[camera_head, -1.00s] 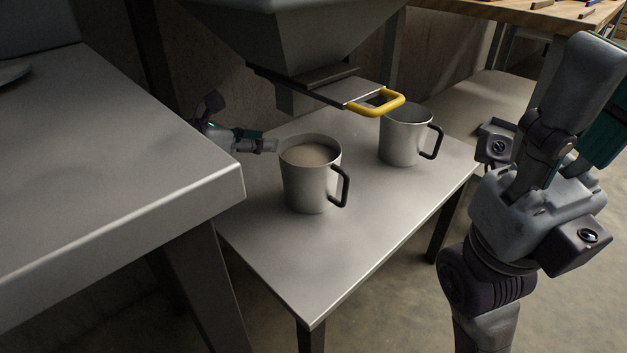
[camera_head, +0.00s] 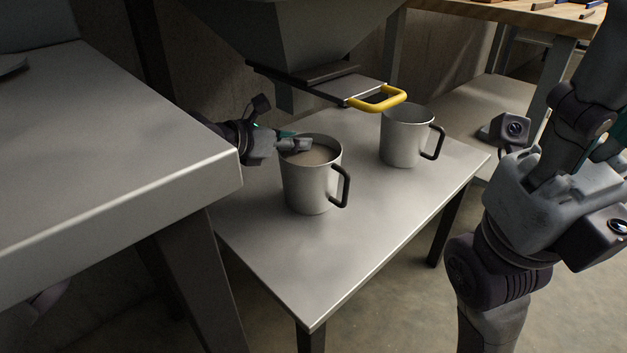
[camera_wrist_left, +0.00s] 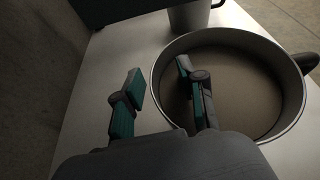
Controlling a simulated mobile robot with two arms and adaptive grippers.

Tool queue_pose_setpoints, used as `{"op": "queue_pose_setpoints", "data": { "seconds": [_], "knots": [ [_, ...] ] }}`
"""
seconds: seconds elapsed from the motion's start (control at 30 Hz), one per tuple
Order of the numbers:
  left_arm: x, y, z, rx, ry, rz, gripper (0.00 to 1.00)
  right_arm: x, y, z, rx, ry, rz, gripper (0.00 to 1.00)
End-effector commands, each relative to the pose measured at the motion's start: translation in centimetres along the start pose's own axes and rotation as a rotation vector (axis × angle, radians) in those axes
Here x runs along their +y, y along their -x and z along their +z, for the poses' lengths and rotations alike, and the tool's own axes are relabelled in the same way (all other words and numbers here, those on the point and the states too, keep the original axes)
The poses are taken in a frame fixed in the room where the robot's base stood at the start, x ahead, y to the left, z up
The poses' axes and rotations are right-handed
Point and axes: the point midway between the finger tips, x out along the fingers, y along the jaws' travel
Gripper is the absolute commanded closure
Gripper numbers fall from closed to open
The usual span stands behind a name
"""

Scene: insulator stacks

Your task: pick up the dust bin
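A metal dust bin (camera_head: 310,187) with a black side handle stands upright on the low metal table (camera_head: 300,265). It is filled near the rim with grey-brown material. My left gripper (camera_head: 285,143) is at its left rim. In the left wrist view my left gripper (camera_wrist_left: 160,78) is open, with its two fingers apart. One finger is over or inside the bin's rim (camera_wrist_left: 153,85); the other is outside it. I cannot tell whether either touches the wall. My right gripper (camera_head: 590,100) is at the right, partly cut off by the frame; its opening is unclear.
A second similar metal bin (camera_head: 402,145) stands behind and to the right, below a hopper (camera_head: 300,40) with a yellow handle (camera_head: 378,101). A higher metal table (camera_head: 100,170) is at the left. The low table's front is clear.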

Motion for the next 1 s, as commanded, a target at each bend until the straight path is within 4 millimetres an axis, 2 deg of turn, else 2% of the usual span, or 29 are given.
{"op": "queue_pose_setpoints", "data": {
  "seconds": [0.03,0.2,0.23,0.83,1.0],
  "knots": [
    [0.01,0.01,-0.02,0.000,0.000,0.000,0.71,0.02,-0.01,-0.01,0.000,0.000,0.002,0.60],
    [0.01,0.02,-0.04,0.001,0.000,0.000,0.99,0.06,0.02,0.01,-0.001,-0.001,0.006,0.60],
    [0.01,0.02,-0.04,0.001,0.001,0.000,1.00,0.07,0.04,0.02,-0.002,-0.001,0.006,0.60],
    [0.01,0.14,0.21,-0.003,0.002,-0.001,1.00,0.08,0.29,0.27,-0.015,-0.001,0.006,0.60],
    [0.28,0.60,0.92,-0.003,0.001,0.000,1.00,0.12,-0.18,0.32,-0.011,0.000,0.001,0.60]
  ]
}}
